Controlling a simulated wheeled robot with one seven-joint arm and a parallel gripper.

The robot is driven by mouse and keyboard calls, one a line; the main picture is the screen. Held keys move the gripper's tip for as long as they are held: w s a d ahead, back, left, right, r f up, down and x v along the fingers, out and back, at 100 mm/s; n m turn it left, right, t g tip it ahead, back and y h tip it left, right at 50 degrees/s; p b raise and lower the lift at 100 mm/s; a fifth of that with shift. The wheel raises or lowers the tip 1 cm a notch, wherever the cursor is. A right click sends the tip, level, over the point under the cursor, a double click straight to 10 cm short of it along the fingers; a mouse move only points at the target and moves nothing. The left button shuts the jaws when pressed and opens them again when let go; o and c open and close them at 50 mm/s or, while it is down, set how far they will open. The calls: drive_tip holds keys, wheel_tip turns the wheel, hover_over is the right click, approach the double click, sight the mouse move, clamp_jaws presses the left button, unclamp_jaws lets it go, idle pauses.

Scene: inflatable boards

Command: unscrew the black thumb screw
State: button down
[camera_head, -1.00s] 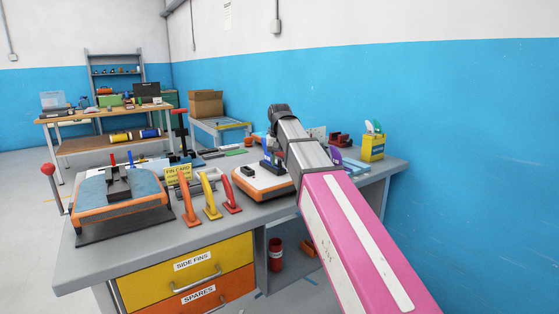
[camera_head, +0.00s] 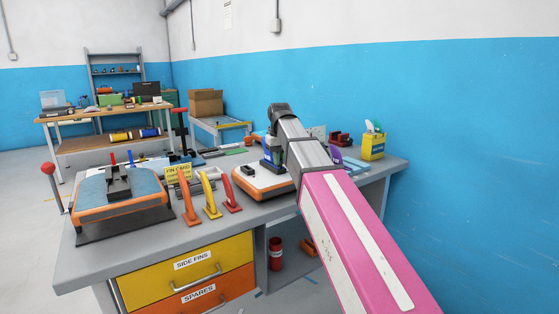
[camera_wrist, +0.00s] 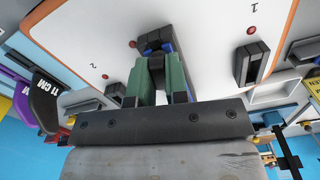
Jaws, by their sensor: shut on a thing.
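In the wrist view my gripper (camera_wrist: 157,82) has its green fingers close together over a white, orange-edged board (camera_wrist: 105,50). They are shut on a small dark piece, which I take to be the black thumb screw (camera_wrist: 157,70); the fingers hide most of it. It sits at a black and blue fitting (camera_wrist: 153,42) on the board, between the printed numbers 1 and 2. In the head view the board (camera_head: 255,188) lies on the grey bench, and my arm covers much of the fingers and screw.
Orange, yellow and red handle-like fins (camera_head: 211,200) stand left of the board. A blue-grey padded block (camera_head: 120,205) is at the bench's left. A yellow box (camera_head: 373,147) stands at the right end. In the wrist view a black slotted block (camera_wrist: 251,62) is beside the fitting.

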drive_tip(key=shift+n, duration=1.1)
drive_tip(key=c, duration=1.1)
unclamp_jaws()
drive_tip(key=shift+o, duration=0.2)
drive_tip(key=shift+r, duration=0.1)
